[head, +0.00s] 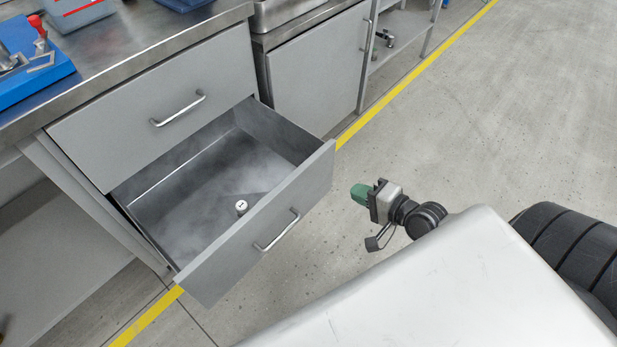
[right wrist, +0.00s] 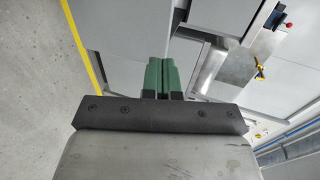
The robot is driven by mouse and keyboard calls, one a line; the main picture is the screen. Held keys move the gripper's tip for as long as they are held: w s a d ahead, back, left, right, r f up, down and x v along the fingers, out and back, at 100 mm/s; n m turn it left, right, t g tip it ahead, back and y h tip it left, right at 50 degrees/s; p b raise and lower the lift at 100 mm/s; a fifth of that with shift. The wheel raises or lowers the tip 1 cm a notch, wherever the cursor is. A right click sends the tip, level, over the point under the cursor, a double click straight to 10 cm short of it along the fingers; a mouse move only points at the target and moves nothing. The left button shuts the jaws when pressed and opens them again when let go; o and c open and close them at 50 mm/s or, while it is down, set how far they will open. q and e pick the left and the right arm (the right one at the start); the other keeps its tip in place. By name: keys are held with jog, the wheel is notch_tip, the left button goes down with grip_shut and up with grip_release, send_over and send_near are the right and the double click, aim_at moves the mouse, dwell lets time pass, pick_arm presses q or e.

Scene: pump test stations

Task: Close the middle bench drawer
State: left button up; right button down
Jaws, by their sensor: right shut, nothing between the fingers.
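The middle bench drawer (head: 259,241) is pulled well out of the grey bench, below a closed upper drawer (head: 166,105). Its front has a bar handle (head: 277,231). A small white-topped cylindrical object (head: 241,207) is inside, near the front panel. My right gripper (head: 359,193) has green fingers and is shut and empty. It is to the right of the drawer front, apart from it, above the floor. In the right wrist view its green fingers (right wrist: 161,77) are together, with grey furniture panels beyond. My left gripper is not in view.
The steel benchtop (head: 130,55) carries a blue fixture (head: 28,60) with a red-handled clamp. A closed cabinet (head: 318,75) and an open shelf (head: 398,35) stand further along. A yellow floor line (head: 415,75) runs past the furniture. The floor at right is clear.

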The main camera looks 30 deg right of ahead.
jog(key=b, duration=0.2)
send_near(309, 168)
jog(key=w+a+f, duration=0.1)
jog(key=w+f, duration=0.1)
jog(key=w, duration=0.2)
jog(key=w+a, duration=0.1)
jog(key=w, duration=0.1)
jog(key=shift+a, duration=0.1)
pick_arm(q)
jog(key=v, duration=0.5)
pick_arm(e)
jog(key=shift+w+a, duration=0.1)
jog(key=shift+w, duration=0.25)
